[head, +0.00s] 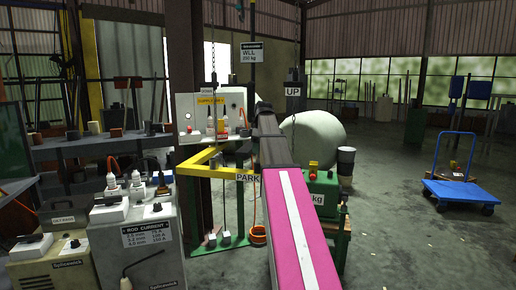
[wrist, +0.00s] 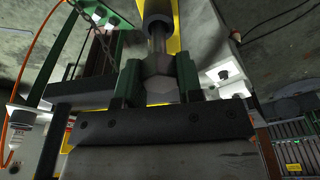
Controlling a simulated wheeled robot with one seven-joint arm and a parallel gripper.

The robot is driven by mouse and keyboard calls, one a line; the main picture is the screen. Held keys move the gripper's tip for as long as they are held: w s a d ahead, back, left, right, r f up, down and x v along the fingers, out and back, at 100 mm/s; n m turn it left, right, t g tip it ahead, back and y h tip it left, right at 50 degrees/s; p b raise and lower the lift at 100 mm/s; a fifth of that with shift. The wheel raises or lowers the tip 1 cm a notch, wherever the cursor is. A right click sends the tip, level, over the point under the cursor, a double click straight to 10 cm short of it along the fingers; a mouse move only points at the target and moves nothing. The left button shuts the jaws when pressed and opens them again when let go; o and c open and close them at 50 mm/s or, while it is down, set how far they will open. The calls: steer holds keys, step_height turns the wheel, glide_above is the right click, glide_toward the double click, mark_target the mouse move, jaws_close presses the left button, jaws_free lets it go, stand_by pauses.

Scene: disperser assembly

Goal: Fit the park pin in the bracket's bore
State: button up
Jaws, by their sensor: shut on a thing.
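In the wrist view my gripper (wrist: 158,82) has its two green fingers shut on a grey metal pin (wrist: 160,66) by its thick faceted head. The pin's thinner shaft points up the picture to a dark round collar (wrist: 157,16) in front of a yellow strip. Shaft and collar overlap in this view; I cannot tell how far the shaft is inside. In the head view the yellow bracket (head: 200,160) with a PARK label (head: 247,177) stands left of my arm. My arm hides the gripper and pin there.
Left are welding units (head: 140,235) and a dark workbench (head: 100,145). A panel with bottles (head: 207,115) is behind the bracket. A green box (head: 322,190) stands close right of my arm.

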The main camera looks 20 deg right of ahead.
steer(key=shift+f, duration=1)
steer(key=o, duration=1.2)
steer(key=r, duration=0.3)
steer(key=d+r, duration=0.1)
steer(key=r, duration=0.3)
steer(key=s+r, duration=0.1)
steer(key=r, duration=0.2)
steer(key=shift+d+r, duration=0.2)
steer(key=shift+r, duration=0.1)
